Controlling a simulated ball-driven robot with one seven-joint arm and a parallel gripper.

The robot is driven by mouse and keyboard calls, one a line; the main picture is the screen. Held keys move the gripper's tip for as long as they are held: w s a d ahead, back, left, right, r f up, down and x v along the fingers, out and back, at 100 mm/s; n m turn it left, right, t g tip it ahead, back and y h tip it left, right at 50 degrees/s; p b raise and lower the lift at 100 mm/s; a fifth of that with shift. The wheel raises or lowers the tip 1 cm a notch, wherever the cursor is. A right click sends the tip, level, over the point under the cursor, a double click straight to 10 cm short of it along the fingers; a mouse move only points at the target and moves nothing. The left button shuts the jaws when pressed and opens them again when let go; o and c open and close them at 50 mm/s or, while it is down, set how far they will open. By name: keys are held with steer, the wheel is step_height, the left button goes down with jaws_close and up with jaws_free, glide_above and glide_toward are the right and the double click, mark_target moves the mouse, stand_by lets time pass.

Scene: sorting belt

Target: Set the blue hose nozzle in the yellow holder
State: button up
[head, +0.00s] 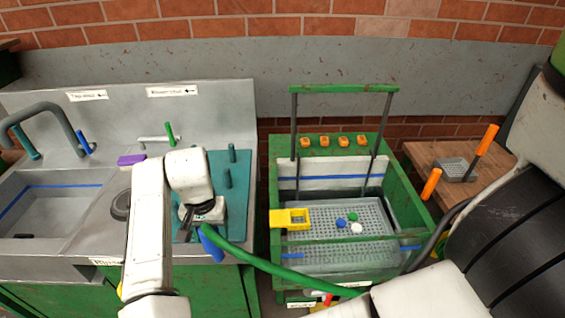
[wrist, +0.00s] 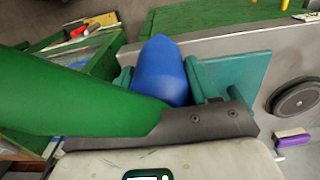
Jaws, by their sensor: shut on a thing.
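The blue hose nozzle (head: 210,243) hangs below my gripper (head: 201,222), at the front edge of the sink counter's teal mat. My gripper is shut on it. A green hose (head: 268,265) runs from the nozzle to the right. In the wrist view the blue nozzle (wrist: 160,72) points away from me, and the green hose (wrist: 75,95) crosses the left side. The grip itself is partly hidden by the hose and dark finger. The yellow holder (head: 275,219) is on the left rim of the green wash tub, right of my gripper and apart from it.
The green tub (head: 408,200) has a grey perforated tray with blue, green and white round pieces. The teal mat (head: 241,200) carries upright teal pegs. A purple brush (head: 131,160) lies on the counter. A wooden side table (head: 425,152) stands at the right.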

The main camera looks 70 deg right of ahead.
steer(key=s+d+r+m+p, duration=0.1)
steer(key=s+d+r+m, duration=0.4)
steer(key=s+d+m, duration=0.4)
steer(key=s+d+r+m, duration=0.6)
steer(key=s+d+m, duration=0.2)
steer(key=d+m, duration=0.25)
steer(key=f+b, duration=0.2)
steer(key=f, duration=0.1)
steer(key=f+b, duration=0.2)
steer(key=shift+w+a+f, duration=0.1)
steer(key=shift+a, duration=0.25)
steer(key=shift+f, duration=0.2)
steer(key=shift+f+b, duration=0.75)
steer(key=shift+f, duration=1.05)
